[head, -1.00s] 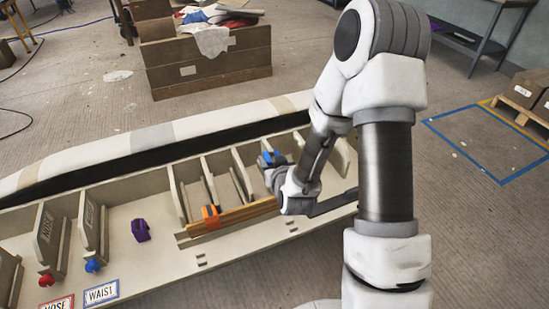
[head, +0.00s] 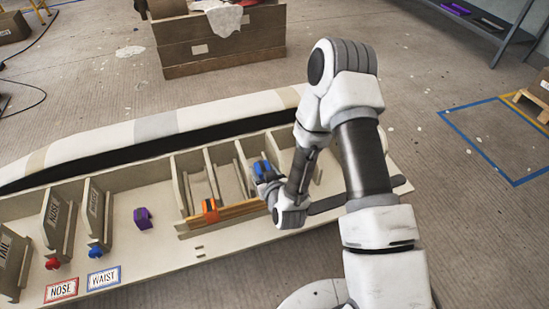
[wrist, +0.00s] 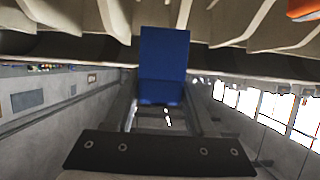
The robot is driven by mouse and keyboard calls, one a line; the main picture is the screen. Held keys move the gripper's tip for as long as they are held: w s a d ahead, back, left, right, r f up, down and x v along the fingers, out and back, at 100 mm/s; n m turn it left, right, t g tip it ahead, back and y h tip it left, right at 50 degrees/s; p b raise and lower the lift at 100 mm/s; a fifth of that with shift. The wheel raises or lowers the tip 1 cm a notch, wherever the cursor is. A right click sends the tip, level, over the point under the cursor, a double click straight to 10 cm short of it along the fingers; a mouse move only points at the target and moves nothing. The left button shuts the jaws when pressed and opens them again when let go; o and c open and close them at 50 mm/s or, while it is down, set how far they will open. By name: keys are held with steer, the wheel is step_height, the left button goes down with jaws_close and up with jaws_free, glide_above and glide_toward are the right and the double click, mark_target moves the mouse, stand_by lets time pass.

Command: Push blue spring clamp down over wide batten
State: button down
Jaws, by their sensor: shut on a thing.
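The blue spring clamp (head: 262,169) is held in my gripper (head: 266,180), above and a little behind the right end of the wooden batten (head: 238,212). The clamp looks apart from the batten, though the arm hides part of that area. In the wrist view the blue clamp (wrist: 164,62) stands between the fingers of my gripper (wrist: 160,98), which are shut on it. The batten runs along the front of the mould's ribs. An orange clamp (head: 210,210) sits on its left part.
A purple clamp (head: 143,218) stands on the ledge to the left. Red (head: 53,264) and blue (head: 95,252) pieces sit by the NOSE (head: 61,290) and WAIST (head: 104,278) labels. Upright ribs (head: 188,185) stand close behind the batten. A wooden crate (head: 215,55) is on the floor behind.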

steer(key=shift+f+b, duration=3.55)
steer(key=shift+f, duration=1)
steer(key=shift+f+b, duration=1.5)
steer(key=shift+f, duration=0.05)
steer(key=shift+c, duration=0.8)
jaws_free()
steer(key=shift+s+r, duration=0.15)
